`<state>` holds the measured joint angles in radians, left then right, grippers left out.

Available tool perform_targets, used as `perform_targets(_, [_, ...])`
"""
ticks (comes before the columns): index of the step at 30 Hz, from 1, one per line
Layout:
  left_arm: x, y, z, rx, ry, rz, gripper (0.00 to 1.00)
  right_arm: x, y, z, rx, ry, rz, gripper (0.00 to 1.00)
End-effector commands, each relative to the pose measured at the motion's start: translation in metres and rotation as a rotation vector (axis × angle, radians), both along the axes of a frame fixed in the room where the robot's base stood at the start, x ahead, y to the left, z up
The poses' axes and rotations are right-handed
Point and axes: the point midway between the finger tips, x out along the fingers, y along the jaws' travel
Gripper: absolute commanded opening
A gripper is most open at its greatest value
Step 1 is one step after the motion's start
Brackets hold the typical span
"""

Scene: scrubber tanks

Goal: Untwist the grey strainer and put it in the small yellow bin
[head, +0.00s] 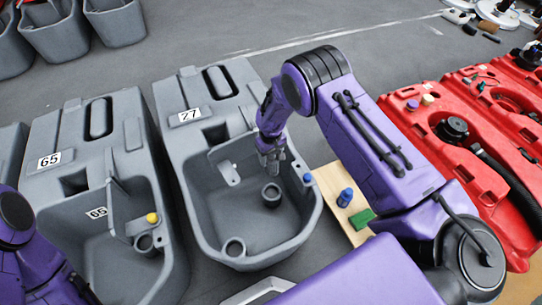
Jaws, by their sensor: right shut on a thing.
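Just below the fingertips in the picture, a dark round hollow fitting (271,195) stands on the tank floor. My left arm shows at the lower left edge, but its gripper is not in view. I see no small yellow bin.
Another grey tank, marked 65 (75,140), stands to the left with a yellow cap (152,218) inside. A wooden board (329,184) with a blue piece (345,197) and a green block (362,218) lies right of tank 77. Red tanks (425,125) stand farther right.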

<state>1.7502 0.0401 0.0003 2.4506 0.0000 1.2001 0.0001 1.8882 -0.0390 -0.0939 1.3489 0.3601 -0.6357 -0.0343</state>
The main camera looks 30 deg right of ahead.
Motion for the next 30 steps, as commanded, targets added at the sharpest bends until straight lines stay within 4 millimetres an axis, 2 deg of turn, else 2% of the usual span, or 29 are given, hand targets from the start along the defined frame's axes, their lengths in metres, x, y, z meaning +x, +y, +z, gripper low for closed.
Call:
perform_targets(5, [0.000, 0.000, 0.008, 0.000, 0.000, 0.000, 0.43, 0.000, 0.000, 0.009, 0.000, -0.001, 0.000, 0.23])
perform_targets(21, [0.000, 0.000, 0.054, 0.000, 0.000, 0.000, 0.43, 0.000, 0.000, 0.061, 0.000, 0.000, 0.000, 0.22])
perform_targets(30, [0.000, 0.000, 0.053, 0.000, 0.000, 0.000, 0.43, 0.000, 0.001, 0.061, 0.000, 0.000, 0.000, 0.23])
